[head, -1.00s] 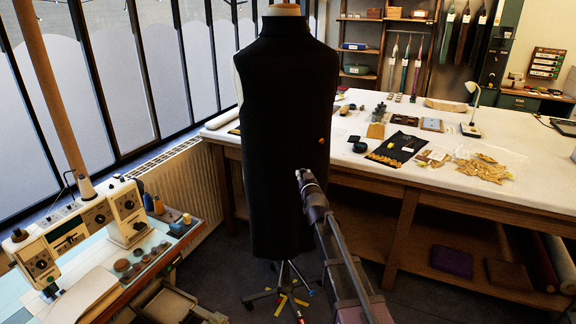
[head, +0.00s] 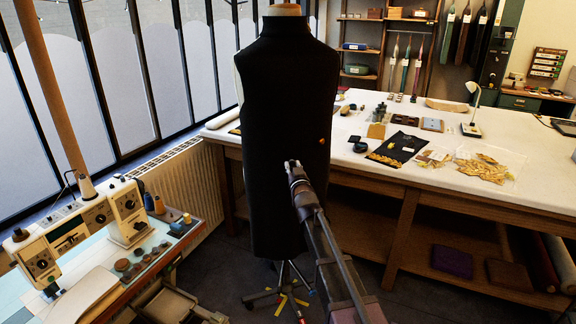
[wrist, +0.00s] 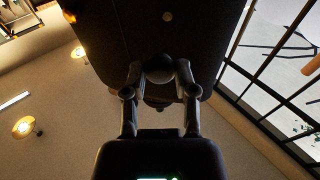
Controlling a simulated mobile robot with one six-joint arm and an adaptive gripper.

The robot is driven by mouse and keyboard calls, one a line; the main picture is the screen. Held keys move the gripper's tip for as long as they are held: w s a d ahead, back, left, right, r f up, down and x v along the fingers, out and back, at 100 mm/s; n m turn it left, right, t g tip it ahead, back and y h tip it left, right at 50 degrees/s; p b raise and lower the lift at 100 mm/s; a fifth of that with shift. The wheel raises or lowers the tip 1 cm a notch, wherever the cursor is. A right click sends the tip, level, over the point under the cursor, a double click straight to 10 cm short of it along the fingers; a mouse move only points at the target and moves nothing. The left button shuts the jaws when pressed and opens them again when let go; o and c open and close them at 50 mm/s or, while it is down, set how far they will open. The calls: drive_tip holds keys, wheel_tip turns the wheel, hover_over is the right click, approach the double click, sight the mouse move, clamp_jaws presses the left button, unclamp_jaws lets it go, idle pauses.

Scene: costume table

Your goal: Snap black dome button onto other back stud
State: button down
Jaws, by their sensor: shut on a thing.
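A black sleeveless garment (head: 280,110) hangs on a dress form in the middle of the head view. My gripper (head: 292,166) is in front of its lower middle; contact cannot be told. In the wrist view, my gripper (wrist: 159,75) is shut on a dark dome button (wrist: 159,66), with one finger on each side. The garment (wrist: 200,35) spreads above it there. A small brass stud (wrist: 167,16) shows on the garment beyond the button. An orange-brown round button (head: 321,140) sits at the garment's right side.
A long white-topped table (head: 480,140) stands to the right with a black cloth (head: 398,148) and several small items. A sewing machine (head: 75,225) stands on a bench at the lower left. A radiator (head: 185,185) is behind it. The form's wheeled base (head: 278,293) is below the garment.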

sight(283, 148)
drive_tip(key=shift+a+r, duration=0.35)
drive_tip(key=shift+a, duration=0.1)
drive_tip(key=shift+w, duration=0.1)
drive_tip(key=shift+f+x, duration=0.2)
drive_tip(key=shift+x, duration=1.2)
drive_tip(key=shift+f+x, duration=0.2)
drive_tip(key=shift+x, duration=1.2)
drive_tip(key=shift+f+x, duration=0.2)
drive_tip(key=shift+x, duration=1.2)
drive_tip(key=shift+w+a+r, duration=0.1)
drive_tip(key=shift+w+a, duration=0.2)
drive_tip(key=shift+w, duration=0.35)
drive_tip(key=shift+c, duration=1.6)
unclamp_jaws()
drive_tip(key=o, duration=0.3)
